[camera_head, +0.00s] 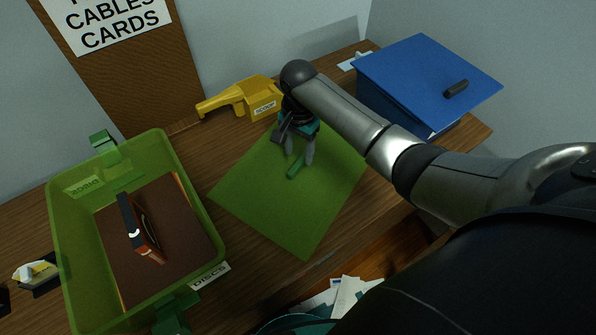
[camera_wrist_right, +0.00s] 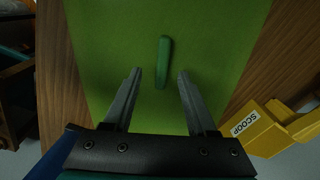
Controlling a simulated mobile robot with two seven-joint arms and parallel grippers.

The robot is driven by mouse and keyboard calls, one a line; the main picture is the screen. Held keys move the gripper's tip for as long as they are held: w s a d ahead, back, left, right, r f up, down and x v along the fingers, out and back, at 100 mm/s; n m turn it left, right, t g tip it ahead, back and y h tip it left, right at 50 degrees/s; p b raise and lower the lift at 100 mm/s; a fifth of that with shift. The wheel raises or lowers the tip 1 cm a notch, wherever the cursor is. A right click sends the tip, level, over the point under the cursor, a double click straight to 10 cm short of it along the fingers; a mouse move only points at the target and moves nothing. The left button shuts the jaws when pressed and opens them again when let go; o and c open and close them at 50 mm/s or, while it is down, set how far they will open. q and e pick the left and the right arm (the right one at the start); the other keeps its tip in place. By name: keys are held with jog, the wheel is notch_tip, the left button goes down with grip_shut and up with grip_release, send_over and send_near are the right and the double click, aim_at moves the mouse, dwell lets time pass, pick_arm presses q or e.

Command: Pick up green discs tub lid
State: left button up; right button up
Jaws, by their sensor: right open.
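The green lid (camera_head: 262,195) lies flat on the wooden table, right of the green discs tub (camera_head: 190,185). A small green handle bar (camera_head: 297,168) stands up near its middle. My right gripper (camera_head: 299,158) is open above the lid, close to the handle. In the right wrist view the lid (camera_wrist_right: 110,45) fills the middle, and the handle (camera_wrist_right: 163,62) lies just ahead of the open fingertips of my right gripper (camera_wrist_right: 159,75), between their lines. Nothing is between the fingers. My left gripper is not in view.
The tub holds a brown slab and a dark and orange item (camera_head: 145,230). A yellow scoop (camera_head: 250,98) lies behind the lid and also shows in the right wrist view (camera_wrist_right: 262,130). A blue-lidded box (camera_head: 425,75) stands at the back right. A brown board (camera_head: 135,75) stands behind.

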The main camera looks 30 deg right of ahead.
aim_at(298, 163)
notch_tip(298, 163, down, 5)
jog(key=shift+w+f+b, duration=0.1)
jog(key=shift+w+b, duration=0.05)
jog(key=shift+b, duration=1)
grip_shut()
